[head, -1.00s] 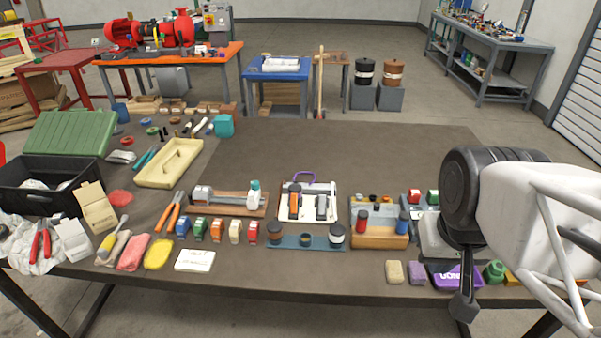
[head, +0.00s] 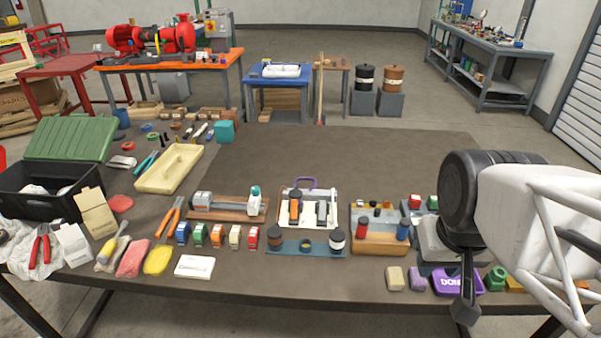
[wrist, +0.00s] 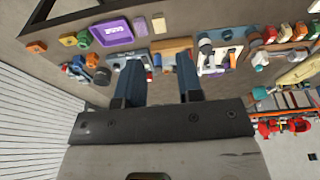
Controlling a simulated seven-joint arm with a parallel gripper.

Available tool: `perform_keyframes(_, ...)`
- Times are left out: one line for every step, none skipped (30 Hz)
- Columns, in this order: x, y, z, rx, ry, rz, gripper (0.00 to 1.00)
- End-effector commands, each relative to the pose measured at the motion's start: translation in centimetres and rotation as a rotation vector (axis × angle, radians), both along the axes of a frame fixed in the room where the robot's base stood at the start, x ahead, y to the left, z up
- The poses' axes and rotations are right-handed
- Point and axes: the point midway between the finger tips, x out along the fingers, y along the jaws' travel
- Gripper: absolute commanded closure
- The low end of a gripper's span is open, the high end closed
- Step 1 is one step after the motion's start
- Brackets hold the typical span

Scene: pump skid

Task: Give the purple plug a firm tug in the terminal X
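I cannot make out for sure a purple plug or a terminal marked X. The part of the bench behind my gripper is hidden in the head view. The lettered tray also shows in the wrist view (wrist: 112,33). My gripper (wrist: 158,75) is open and empty, fingers apart, above the bench. In the head view, its dark end (head: 465,305) hangs in front of the lettered tray.
A wooden block (head: 380,242) with red and blue knobs and a grey fixture (head: 440,250) stand close to my arm. A green pot (head: 496,278) is to the right. Several coloured blocks, tools and a black crate (head: 30,205) fill the left. The bench's back right is clear.

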Motion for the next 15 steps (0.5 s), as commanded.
perform_keyframes(0.4, 0.1, 0.1, -0.003, 0.002, 0.017, 0.59)
perform_keyframes(0.7, 0.1, 0.2, -0.006, 0.003, 0.029, 0.54)
perform_keyframes(1.1, 0.2, 0.2, -0.01, 0.007, 0.051, 0.48)
perform_keyframes(1.5, 0.3, 0.3, -0.013, 0.009, 0.07, 0.43)
perform_keyframes(1.9, 0.4, 0.3, -0.017, 0.012, 0.091, 0.39)
perform_keyframes(2.6, 0.6, 0.5, -0.024, 0.014, 0.123, 0.33)
perform_keyframes(3.1, 0.7, 0.6, -0.028, 0.017, 0.148, 0.28)
perform_keyframes(3.7, 0.9, 0.6, -0.033, 0.021, 0.177, 0.23)
perform_keyframes(4.5, 1.0, 0.8, -0.041, 0.024, 0.216, 0.23)
perform_keyframes(5.2, 1.2, 0.8, -0.047, 0.028, 0.249, 0.23)
perform_keyframes(5.9, 1.4, 0.9, -0.053, 0.031, 0.282, 0.23)
perform_keyframes(6.8, 1.7, 1.0, -0.061, 0.034, 0.328, 0.23)
perform_keyframes(7.5, 1.9, 1.0, -0.067, 0.039, 0.362, 0.23)
perform_keyframes(8.2, 2.1, 1.0, -0.073, 0.042, 0.397, 0.23)
perform_keyframes(9.2, 2.4, 1.1, -0.08, 0.045, 0.443, 0.23)
